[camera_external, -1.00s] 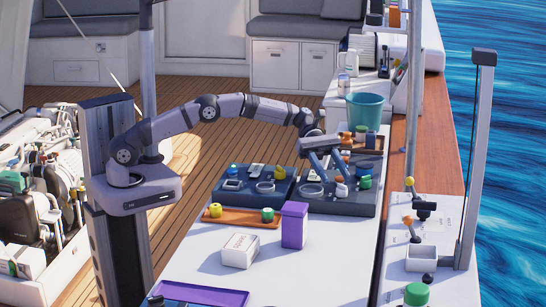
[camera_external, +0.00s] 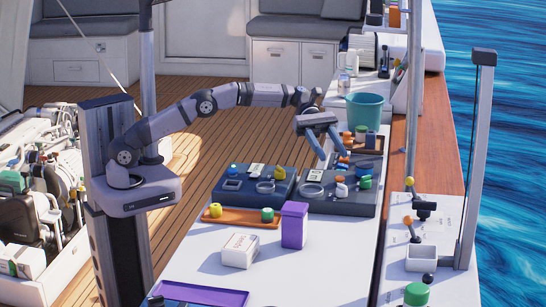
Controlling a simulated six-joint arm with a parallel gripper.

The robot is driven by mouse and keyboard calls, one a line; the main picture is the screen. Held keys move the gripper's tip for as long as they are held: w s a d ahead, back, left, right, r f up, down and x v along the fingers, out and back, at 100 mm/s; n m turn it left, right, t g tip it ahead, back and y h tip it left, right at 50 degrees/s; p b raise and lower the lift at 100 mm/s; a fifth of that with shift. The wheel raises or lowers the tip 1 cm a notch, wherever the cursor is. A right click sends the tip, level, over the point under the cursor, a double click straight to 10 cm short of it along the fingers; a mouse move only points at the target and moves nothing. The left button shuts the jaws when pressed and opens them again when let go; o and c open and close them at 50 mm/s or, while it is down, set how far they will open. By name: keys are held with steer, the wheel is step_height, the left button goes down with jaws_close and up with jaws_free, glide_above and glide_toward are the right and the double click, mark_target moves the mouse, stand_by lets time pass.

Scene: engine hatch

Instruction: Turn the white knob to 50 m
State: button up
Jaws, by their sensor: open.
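A small white knob (camera_external: 341,189) stands on the right-hand dark blue panel (camera_external: 325,207) on the white table. Its pointer and the scale marks are too small to read, so I cannot tell its setting. My gripper (camera_external: 334,155) is open and empty, with its fingers pointing down. It hangs above the panel's back part, higher than the white knob and apart from it.
A green knob (camera_external: 365,182) and a ring (camera_external: 311,190) are near the white knob. A second panel (camera_external: 250,200) stands left. A purple box (camera_external: 294,225) and a white box (camera_external: 240,250) stand in front. A teal bucket (camera_external: 365,110) stands behind.

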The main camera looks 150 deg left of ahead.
steer(key=w+m+y+p, duration=0.1)
steer(key=w+m+y, duration=0.1)
steer(key=w, duration=0.3)
steer(key=w+f+m+g+y+p, duration=0.1)
steer(key=w+m+y+p, duration=0.1)
steer(key=w, duration=0.3)
steer(key=w+m+y+p, duration=0.1)
steer(key=w+m+y, duration=0.2)
steer(key=w+y, duration=0.1)
steer(key=shift+w+d+f+g, duration=0.1)
steer(key=shift+w+g, duration=0.1)
steer(key=shift+w, duration=0.15)
steer(key=shift+w+d+f+g, duration=0.1)
steer(key=shift+w+g, duration=0.1)
steer(key=shift+w, duration=0.15)
steer(key=s+d+r+m+g+y+p, duration=0.1)
steer(key=s+d+m+g+y+p, duration=0.4)
steer(key=s+d+m+g+y, duration=0.45)
steer(key=m+h, duration=0.1)
glide_toward(340, 189)
steer(key=a, duration=0.2)
steer(key=shift+t, duration=0.35)
steer(key=shift+f+p+x, duration=0.15)
steer(key=shift+p+x, duration=0.15)
steer(key=shift+x, duration=1.45)
steer(key=shift+f+p+x, duration=0.15)
steer(key=shift+p+x, duration=0.15)
steer(key=shift+x, duration=1.45)
steer(key=shift+s+d, duration=0.1)
steer(key=shift+s, duration=0.1)
